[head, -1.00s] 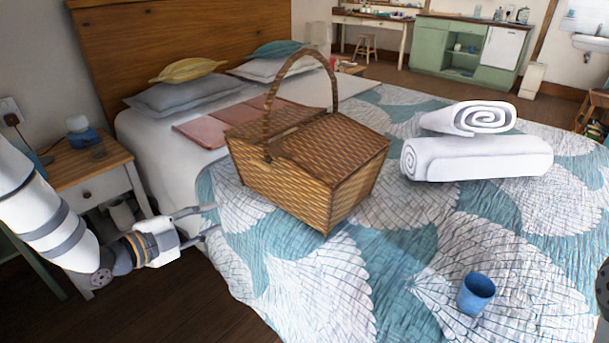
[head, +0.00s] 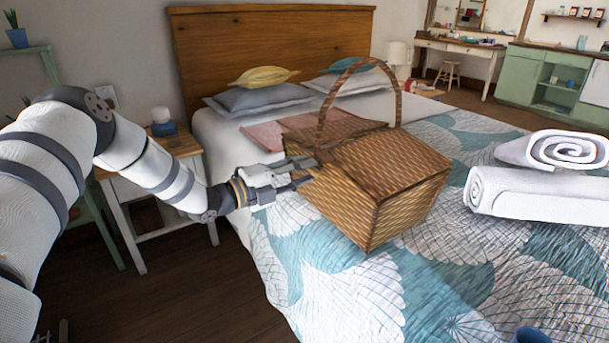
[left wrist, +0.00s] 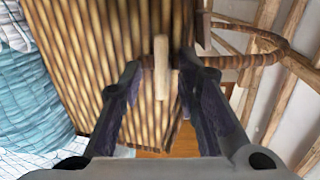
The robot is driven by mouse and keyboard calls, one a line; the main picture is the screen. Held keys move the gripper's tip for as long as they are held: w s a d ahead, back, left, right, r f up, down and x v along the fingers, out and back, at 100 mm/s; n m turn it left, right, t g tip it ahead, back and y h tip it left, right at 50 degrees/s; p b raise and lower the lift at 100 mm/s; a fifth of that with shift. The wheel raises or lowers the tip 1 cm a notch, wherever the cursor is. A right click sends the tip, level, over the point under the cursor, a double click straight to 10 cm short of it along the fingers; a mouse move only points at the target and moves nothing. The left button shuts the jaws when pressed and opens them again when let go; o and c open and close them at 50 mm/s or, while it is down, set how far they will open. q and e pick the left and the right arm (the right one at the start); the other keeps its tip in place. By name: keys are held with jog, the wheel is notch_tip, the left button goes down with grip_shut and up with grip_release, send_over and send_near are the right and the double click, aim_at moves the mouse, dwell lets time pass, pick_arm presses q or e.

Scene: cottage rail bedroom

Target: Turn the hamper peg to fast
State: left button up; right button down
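The wicker hamper (head: 385,185) stands on the bed with its lid closed on the near side and its tall hoop handle (head: 324,105) upright. In the left wrist view the hamper peg (left wrist: 161,66), a pale wooden bar, shows against the brown weave (left wrist: 85,40), lying roughly up and down the picture. My left gripper (head: 306,172) is at the hamper's left side, near the foot of the handle. In its wrist view its fingers (left wrist: 160,66) are apart, one on each side of the peg, with gaps visible. In the head view the gripper hides the peg. My right gripper is not seen.
The bed's patterned quilt (head: 480,270) surrounds the hamper. Rolled white towels (head: 540,190) lie to its right, and a blue cup (head: 530,335) is cut off at the bottom edge. A nightstand (head: 185,145) stands behind my left arm. Pillows (head: 262,98) lie at the headboard.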

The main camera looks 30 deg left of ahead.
pick_arm(q)
jog(key=shift+w+r, duration=0.1)
grip_shut()
jog(key=shift+d+n, duration=0.1)
jog(key=shift+n, duration=0.2)
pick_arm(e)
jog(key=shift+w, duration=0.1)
pick_arm(q)
jog(key=n+p, duration=0.2)
jog(key=n, duration=1.5)
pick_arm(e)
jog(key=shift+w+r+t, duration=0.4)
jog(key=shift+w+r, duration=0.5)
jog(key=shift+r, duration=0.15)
pick_arm(q)
jog(key=shift+n, duration=0.4)
grip_release()
